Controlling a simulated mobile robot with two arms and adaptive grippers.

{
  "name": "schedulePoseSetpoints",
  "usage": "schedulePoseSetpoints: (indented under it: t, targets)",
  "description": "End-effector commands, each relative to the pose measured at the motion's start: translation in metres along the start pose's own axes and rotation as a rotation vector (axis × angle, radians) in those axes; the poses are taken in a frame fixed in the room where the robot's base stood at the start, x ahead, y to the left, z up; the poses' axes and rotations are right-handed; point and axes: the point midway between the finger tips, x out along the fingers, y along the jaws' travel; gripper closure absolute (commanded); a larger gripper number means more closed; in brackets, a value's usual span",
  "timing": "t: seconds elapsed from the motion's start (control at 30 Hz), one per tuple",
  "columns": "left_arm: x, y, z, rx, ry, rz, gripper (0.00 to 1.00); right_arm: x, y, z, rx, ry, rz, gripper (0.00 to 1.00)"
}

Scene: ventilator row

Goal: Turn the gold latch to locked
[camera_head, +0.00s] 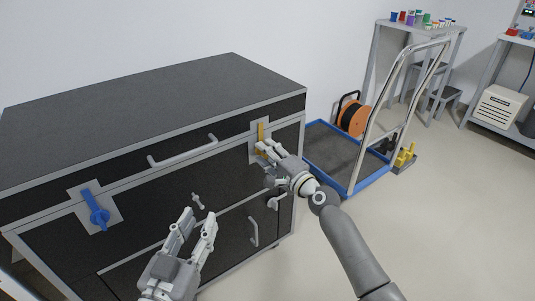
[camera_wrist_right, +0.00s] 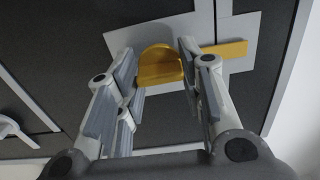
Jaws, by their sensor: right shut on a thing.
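The gold latch (camera_head: 261,131) is on a grey plate at the right end of the black case's front. Its bar stands upright in the head view, and its lower part is partly hidden by my right gripper (camera_head: 265,151). In the right wrist view the latch's gold knob (camera_wrist_right: 160,66) sits between the fingers of my right gripper (camera_wrist_right: 156,57), which is shut on it. The gold bar (camera_wrist_right: 230,51) extends to the right past the fingers. My left gripper (camera_head: 195,222) is open and empty in front of the case.
The black case (camera_head: 160,110) has a blue latch (camera_head: 97,213) at left, a lid handle (camera_head: 183,151) and small front handles. The floor at right front is clear.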

Motion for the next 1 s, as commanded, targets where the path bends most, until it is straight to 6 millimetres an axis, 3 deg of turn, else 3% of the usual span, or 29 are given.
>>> schedulePoseSetpoints:
  t: [0.03,0.2,0.63,1.0]
  targets:
    - [0.000,0.000,0.000,0.000,0.001,0.000,0.68,0.000,0.002,0.000,0.005,0.000,0.002,0.63]
    - [0.000,0.000,0.000,0.000,0.001,0.000,0.68,0.000,0.001,0.000,0.003,0.000,0.002,0.43]
    - [0.000,0.000,0.001,0.000,-0.002,0.000,0.68,-0.006,0.001,-0.001,0.001,0.001,0.001,0.43]
    - [0.000,0.000,0.000,0.000,0.000,0.000,0.68,-0.057,0.002,0.000,0.000,0.001,0.001,0.43]
